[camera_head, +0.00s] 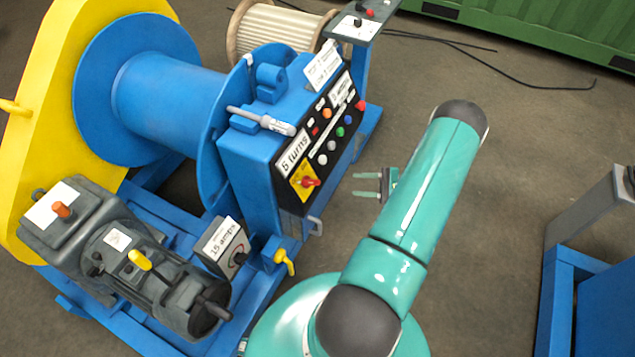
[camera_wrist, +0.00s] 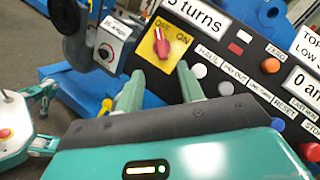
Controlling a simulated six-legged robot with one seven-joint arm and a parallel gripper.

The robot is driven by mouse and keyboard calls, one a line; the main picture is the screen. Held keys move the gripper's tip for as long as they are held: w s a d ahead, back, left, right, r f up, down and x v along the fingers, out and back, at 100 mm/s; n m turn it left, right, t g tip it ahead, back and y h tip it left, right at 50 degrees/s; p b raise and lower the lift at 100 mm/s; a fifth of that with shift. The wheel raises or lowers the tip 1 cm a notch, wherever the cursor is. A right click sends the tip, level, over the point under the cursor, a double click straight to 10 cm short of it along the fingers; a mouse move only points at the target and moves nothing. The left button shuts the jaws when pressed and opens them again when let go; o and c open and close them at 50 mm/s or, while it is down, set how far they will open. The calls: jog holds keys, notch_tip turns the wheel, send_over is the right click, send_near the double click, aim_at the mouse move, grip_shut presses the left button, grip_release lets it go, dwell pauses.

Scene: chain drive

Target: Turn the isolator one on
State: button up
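A red rotary switch (camera_head: 309,182) sits on a yellow plate (camera_head: 300,190) at the lower left of the black control panel. In the wrist view the red switch (camera_wrist: 161,45) shows on its yellow plate, with OFF and ON lettering above it. Its handle runs roughly up and down, its upper end near OFF. No isolator number is readable. My gripper (camera_head: 367,186) is right of the panel, apart from the switch. In the wrist view my gripper (camera_wrist: 160,88) is open and empty, its two fingers pointing toward the switch with a gap between.
The panel carries several coloured buttons (camera_head: 340,132) near the switch. A grey "15 amps" box (camera_head: 225,246) with its own knob and a yellow-handled valve (camera_head: 285,262) are lower left. The blue winch drum (camera_head: 170,100) stands behind.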

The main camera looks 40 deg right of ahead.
aim_at(314, 183)
jog(key=x, duration=1.3)
jog(key=shift+w+a, duration=0.2)
jog(key=shift+w, duration=0.05)
jog(key=shift+c, duration=0.5)
grip_shut()
